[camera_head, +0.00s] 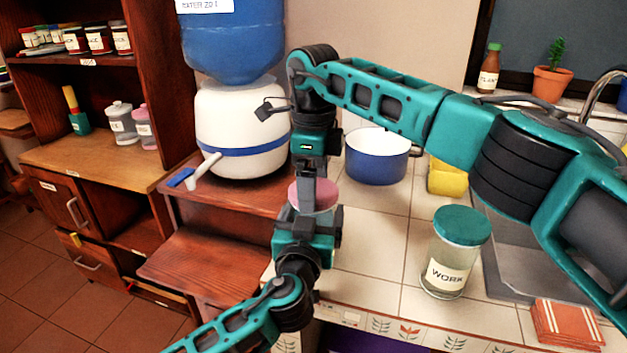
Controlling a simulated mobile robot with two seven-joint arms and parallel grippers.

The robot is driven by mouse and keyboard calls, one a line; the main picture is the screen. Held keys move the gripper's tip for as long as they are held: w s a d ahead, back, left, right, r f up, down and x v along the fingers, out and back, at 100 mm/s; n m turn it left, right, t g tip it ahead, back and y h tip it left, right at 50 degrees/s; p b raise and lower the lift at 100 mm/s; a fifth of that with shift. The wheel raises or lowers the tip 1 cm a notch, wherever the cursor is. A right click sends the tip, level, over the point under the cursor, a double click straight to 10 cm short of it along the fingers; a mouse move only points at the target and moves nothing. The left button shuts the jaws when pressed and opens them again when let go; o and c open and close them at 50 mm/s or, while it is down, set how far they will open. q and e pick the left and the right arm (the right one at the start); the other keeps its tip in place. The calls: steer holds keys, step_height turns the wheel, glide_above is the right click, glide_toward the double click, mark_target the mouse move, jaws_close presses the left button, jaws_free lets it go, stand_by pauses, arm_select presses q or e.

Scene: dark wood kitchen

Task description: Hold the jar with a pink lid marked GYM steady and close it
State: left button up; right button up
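The jar's pink lid (326,196) shows at the counter's left front corner, between my two grippers. Most of the clear jar below it is hidden, and no GYM label is visible. My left gripper (312,213) comes from below, with its fingers on either side of the jar body, and appears shut on it. My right gripper (308,190) points straight down from above, its fingers at the lid. The fingers are seen nearly edge-on, so I cannot tell whether they are closed on the lid. I cannot tell whether the lid is fully seated.
A jar labelled WORK with a green lid (455,250) stands on the tiled counter to the right. A blue pot (377,156), yellow object (445,178), sink (530,260) and red cloths (566,323) are nearby. A water dispenser (240,130) stands left on a wooden stand.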

steer(key=m, duration=0.3)
steer(key=shift+m, duration=0.4)
steer(key=m, duration=1.2)
steer(key=shift+m, duration=0.3)
steer(key=o, duration=0.9)
steer(key=shift+c, duration=0.2)
step_height(320, 180, up, 12)
arm_select(q)
steer(key=o, duration=1.8)
